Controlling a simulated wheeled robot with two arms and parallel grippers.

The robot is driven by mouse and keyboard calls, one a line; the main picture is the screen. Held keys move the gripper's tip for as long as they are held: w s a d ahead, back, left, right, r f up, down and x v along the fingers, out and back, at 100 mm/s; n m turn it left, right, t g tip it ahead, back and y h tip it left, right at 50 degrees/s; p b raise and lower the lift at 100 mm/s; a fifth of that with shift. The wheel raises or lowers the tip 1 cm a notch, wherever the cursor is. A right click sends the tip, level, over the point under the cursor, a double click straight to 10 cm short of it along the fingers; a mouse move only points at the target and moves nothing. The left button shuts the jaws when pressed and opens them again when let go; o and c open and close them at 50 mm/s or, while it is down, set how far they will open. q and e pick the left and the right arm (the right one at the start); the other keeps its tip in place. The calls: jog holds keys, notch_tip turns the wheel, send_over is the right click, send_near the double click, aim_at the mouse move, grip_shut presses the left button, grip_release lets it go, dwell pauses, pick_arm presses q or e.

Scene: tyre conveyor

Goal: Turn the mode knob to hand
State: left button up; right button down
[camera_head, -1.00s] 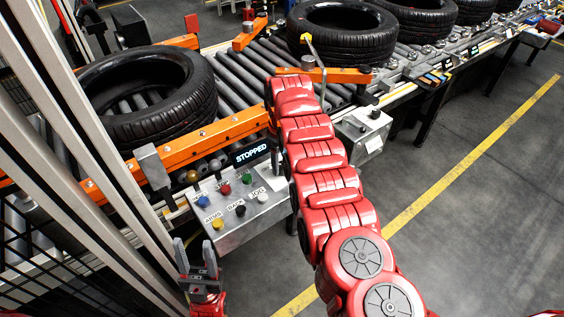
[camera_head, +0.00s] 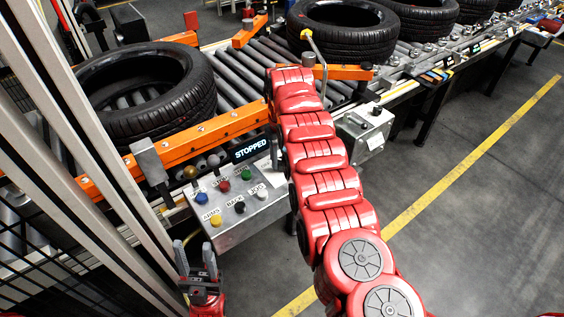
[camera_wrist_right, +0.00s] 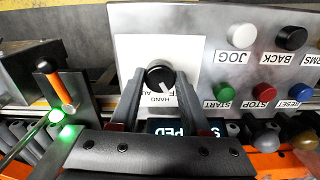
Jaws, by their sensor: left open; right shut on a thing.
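The mode knob (camera_wrist_right: 160,74) is a round black knob with a white pointer line on a white plate (camera_wrist_right: 190,60). The plate's lettering is upside down in the right wrist view, with HAND readable below the knob. The pointer line slants down and slightly right in that view. My right gripper (camera_wrist_right: 158,84) has one finger on each side of the knob and is shut on it. In the head view my red right arm hides that gripper and the knob. My left gripper (camera_head: 196,262) is open and empty, below the button panel, fingers pointing up.
The button panel (camera_head: 234,231) carries several coloured buttons, and a STOPPED display (camera_head: 251,149) stands above it. Tyres (camera_head: 148,88) lie on the roller conveyor behind an orange rail (camera_head: 190,140). A mesh fence stands at left. A green-lit post (camera_wrist_right: 66,118) is left of the knob.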

jog(key=m+b, duration=0.2)
jog(key=shift+f+m, duration=0.15)
jog(key=shift+m, duration=0.15)
jog(key=shift+m+b, duration=0.8)
jog(key=shift+m, duration=0.6)
jog(key=shift+r, duration=0.2)
jog(key=shift+c, duration=1.8)
grip_release()
